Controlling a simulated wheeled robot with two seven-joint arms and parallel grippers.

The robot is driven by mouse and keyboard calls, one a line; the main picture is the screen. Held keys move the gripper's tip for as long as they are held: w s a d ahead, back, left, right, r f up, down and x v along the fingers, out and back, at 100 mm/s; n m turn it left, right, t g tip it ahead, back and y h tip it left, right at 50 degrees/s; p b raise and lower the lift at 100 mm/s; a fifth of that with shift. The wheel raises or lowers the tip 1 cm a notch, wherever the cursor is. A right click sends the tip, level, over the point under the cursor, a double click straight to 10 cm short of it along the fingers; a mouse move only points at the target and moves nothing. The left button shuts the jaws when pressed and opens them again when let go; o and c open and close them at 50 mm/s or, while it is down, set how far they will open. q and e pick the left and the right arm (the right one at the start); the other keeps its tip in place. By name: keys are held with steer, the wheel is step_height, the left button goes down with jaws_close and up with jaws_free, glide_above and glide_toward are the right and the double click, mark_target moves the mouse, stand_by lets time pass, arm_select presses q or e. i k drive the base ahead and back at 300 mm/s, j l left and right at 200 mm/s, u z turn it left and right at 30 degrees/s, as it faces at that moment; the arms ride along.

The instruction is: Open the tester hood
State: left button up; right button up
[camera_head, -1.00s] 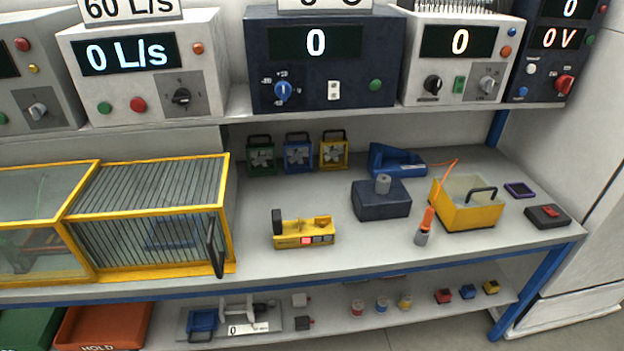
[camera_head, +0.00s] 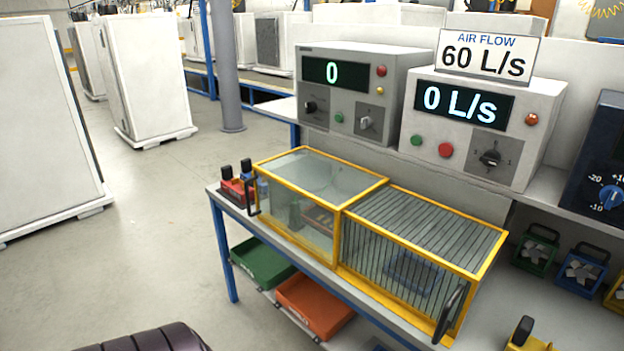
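A yellow-framed tester enclosure stands on the bench in two joined sections. The left section is a clear glass hood (camera_head: 318,185) with a black handle on its left end. The right section is a hood with dark slats (camera_head: 425,232) and a black handle (camera_head: 450,312) at its right end. Both sections look closed. Which one the task calls the tester hood cannot be told. A blue item shows faintly through the slats, and a red item shows through the glass. Neither of my grippers is in view.
An air flow unit (camera_head: 480,125) reading 0 L/s and another grey unit (camera_head: 358,92) stand on the shelf behind. Green (camera_head: 262,262) and orange (camera_head: 315,303) trays lie below the bench. Several small fans stand at the right. The floor at the left is open.

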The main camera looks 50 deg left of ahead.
mark_target(333, 265)
steer(key=k+j+u, duration=0.15)
steer(key=u, duration=1.6)
